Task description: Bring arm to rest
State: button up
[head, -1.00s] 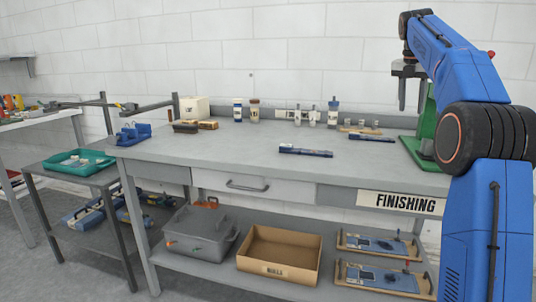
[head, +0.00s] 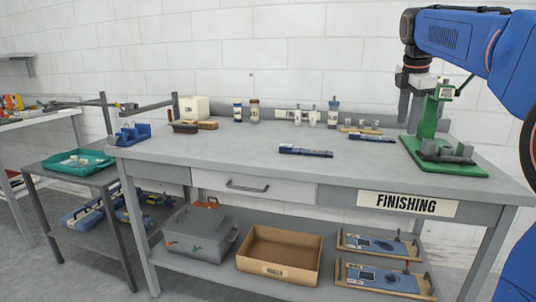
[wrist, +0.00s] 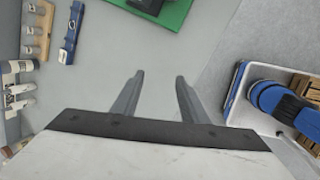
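My gripper (head: 411,105) hangs from my blue arm at the upper right of the head view, above the back right of the grey workbench (head: 240,150) and beside the green press (head: 430,120). In the wrist view my gripper (wrist: 160,90) points down with its two fingers apart and nothing between them. Below the fingers I see bare grey surface and, further up, the edge of the green press base (wrist: 160,12).
Two dark blue tools (head: 305,151) (head: 372,138) lie on the bench. Bottles (head: 253,110) and small fittings stand along the back. A cardboard box (head: 280,257) and a grey bin (head: 200,236) sit on the lower shelf. A teal tray (head: 78,162) is on the left cart. The bench's front middle is clear.

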jog(key=s+a+f+m, duration=0.3)
jog(key=s+f+m, duration=0.3)
jog(key=s+f, duration=0.4)
jog(key=s+a+f+m+t+y, duration=0.1)
jog(key=s+a+f+m, duration=0.3)
jog(key=s+f, duration=0.7)
jog(key=s+a+f+m, duration=0.4)
jog(key=s+f+m, duration=0.4)
jog(key=s, duration=0.7)
notch_tip(320, 180, down, 2)
jog(key=shift+a+f+t+y, duration=0.2)
jog(key=shift+t+y, duration=0.1)
jog(key=shift+t, duration=0.1)
